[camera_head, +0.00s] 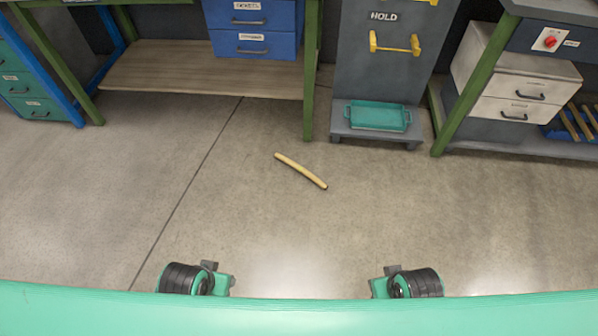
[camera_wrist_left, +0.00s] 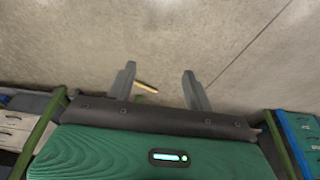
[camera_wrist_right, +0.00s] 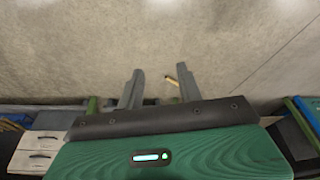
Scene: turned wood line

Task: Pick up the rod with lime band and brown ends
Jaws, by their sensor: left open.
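A thin pale yellow rod (camera_head: 300,171) with darker ends lies alone and diagonal on the grey floor, in the middle of the head view. Its band colour is too small to make out. The rod also shows in the left wrist view (camera_wrist_left: 146,87), and in the right wrist view (camera_wrist_right: 171,80), far beyond the fingers. My left gripper (camera_wrist_left: 158,76) is open and empty, its two fingers apart. My right gripper (camera_wrist_right: 157,74) is also open and empty. Both are well away from the rod. Neither gripper's fingers show in the head view, only parts of my arms at the bottom.
A grey stand marked HOLD (camera_head: 383,65) carries a teal tray (camera_head: 378,116) low at its foot. A wooden shelf (camera_head: 180,70) with blue drawers (camera_head: 252,44) is at back left. White drawers (camera_head: 515,85) and a blue tray with rods (camera_head: 560,132) are at right. The floor around the rod is clear.

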